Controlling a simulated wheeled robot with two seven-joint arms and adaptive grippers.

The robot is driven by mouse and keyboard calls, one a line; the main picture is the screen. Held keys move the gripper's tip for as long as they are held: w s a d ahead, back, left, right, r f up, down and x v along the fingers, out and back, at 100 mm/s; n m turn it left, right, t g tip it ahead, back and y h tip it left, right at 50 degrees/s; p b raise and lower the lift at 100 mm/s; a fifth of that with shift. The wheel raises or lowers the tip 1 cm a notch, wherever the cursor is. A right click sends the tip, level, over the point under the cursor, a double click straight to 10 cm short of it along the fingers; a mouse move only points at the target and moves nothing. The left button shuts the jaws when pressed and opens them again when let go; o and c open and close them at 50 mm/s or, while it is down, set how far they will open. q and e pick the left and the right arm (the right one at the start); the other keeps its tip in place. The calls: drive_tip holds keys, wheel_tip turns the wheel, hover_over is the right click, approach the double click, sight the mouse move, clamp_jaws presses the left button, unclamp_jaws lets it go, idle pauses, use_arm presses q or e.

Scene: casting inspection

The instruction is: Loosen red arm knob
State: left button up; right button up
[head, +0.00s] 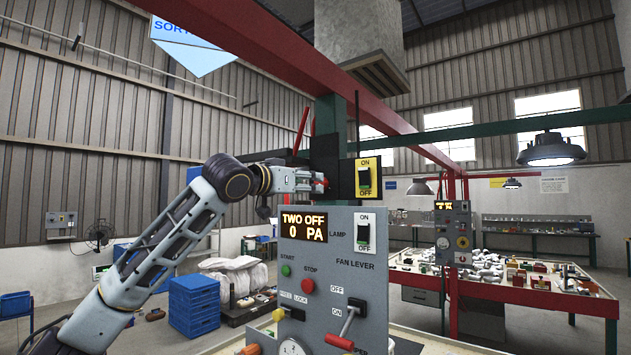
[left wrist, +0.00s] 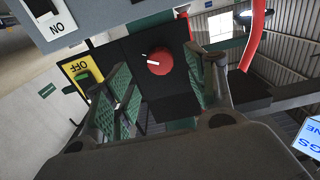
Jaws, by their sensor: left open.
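The red arm knob (left wrist: 160,61) is a round red knob with a white mark, set on a black block (left wrist: 152,95). In the left wrist view it shows between the two green-padded fingers of my left gripper (left wrist: 165,72), with room on both sides. My left gripper is open. In the head view my left gripper (head: 314,181) is at the left side of the black block (head: 342,168), behind the control panel, and largely hides the knob. I cannot tell whether a finger touches the knob. My right gripper is not in view.
The grey control panel (head: 330,231) with a display, buttons and red lever stands in front. A yellow on/off switch plate (head: 363,178) sits right of the block. A red tube (left wrist: 256,35) runs near the right finger. Blue crates (head: 194,300) stand left.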

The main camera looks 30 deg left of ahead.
sight(321, 184)
use_arm(q)
drive_tip(key=shift+w+d+p, duration=0.2)
drive_tip(key=shift+w+p, duration=0.5)
drive_tip(key=shift+w, duration=1.6)
drive_tip(key=c, duration=1)
drive_tip(key=shift+c, duration=0.2)
